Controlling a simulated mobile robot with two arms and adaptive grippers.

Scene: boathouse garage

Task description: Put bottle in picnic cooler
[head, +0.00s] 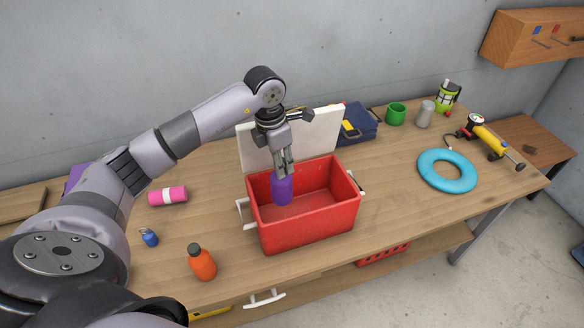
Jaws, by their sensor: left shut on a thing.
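A purple bottle (281,190) hangs upright from my left gripper (284,168), which is shut on its top. The bottle is inside the outline of the red picnic cooler (310,226), toward its left side. I cannot tell whether the bottle touches the cooler's floor. The cooler's white lid (318,135) stands open at the back, partly hidden by my left arm. An orange bottle (201,262) with a dark cap stands on the bench to the front left of the cooler. My right gripper is not in view.
On the wooden workbench (390,185) lie a pink cylinder (168,195) and a small blue item (149,237) at left. A blue ring (447,171), a yellow pump (487,137), a green mug (396,114) and a grey can (425,114) are at right.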

